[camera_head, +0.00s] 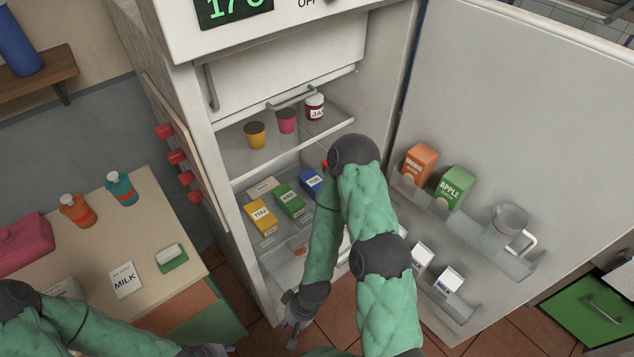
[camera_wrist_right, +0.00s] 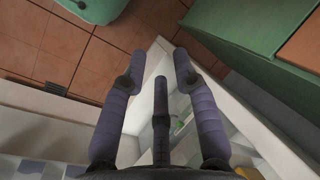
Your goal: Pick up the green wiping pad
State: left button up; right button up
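The green wiping pad (camera_head: 173,262) lies on the counter at the left, near its right edge, with a white block on its upper side. My right gripper (camera_head: 292,337) hangs low in front of the open fridge, to the right of the counter and apart from the pad. In the right wrist view its fingers (camera_wrist_right: 158,62) are spread and empty, with floor and fridge edge behind them. My left arm comes in at the lower left. Its gripper (camera_head: 207,350) shows only as a dark piece at the bottom edge, mostly cut off, below the pad.
A milk card (camera_head: 124,281), an orange bottle (camera_head: 77,211), a teal bottle (camera_head: 122,189) and a pink container (camera_head: 22,245) are on the counter (camera_head: 150,215). The fridge (camera_head: 225,150) stands open, with its door (camera_head: 500,110) swung right. Cartons stand in the door racks.

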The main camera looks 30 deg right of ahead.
aim_at(172, 256)
jog(key=k+z, duration=0.1)
jog(key=z, duration=0.3)
jog(key=k+z, duration=0.15)
jog(key=z, duration=0.25)
jog(key=k+z, duration=0.1)
jog(key=z, duration=0.35)
jog(key=u, duration=1.6)
